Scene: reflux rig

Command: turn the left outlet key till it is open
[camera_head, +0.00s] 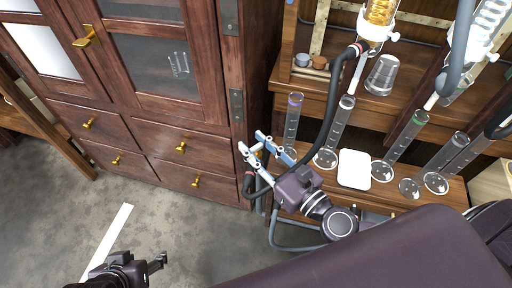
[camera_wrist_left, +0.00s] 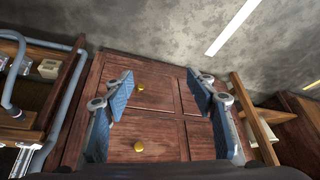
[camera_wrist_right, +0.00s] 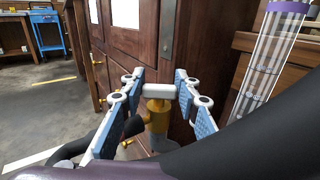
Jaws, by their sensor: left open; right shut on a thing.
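The left outlet key, a pale bar (camera_wrist_right: 158,91) on a brass valve body (camera_wrist_right: 158,118), shows in the right wrist view. The bar lies crosswise between the two finger pads of my right gripper (camera_wrist_right: 158,95), which is shut on it. A dark hose meets the valve on its left. In the head view my right gripper (camera_head: 267,146) is at the cabinet's right corner, where its fingers hide most of the key. My left gripper (camera_head: 158,262) is low at the left over the floor, open and empty. Its spread blue pads (camera_wrist_left: 163,92) show in the left wrist view.
A dark wooden cabinet (camera_head: 150,140) stands left of the valve. Several glass tubes (camera_head: 292,120), a white pad (camera_head: 354,169) and a clear beaker (camera_head: 382,75) are on the wooden bench to the right. A dark hose (camera_head: 333,100) loops close to my right gripper. The left floor is clear.

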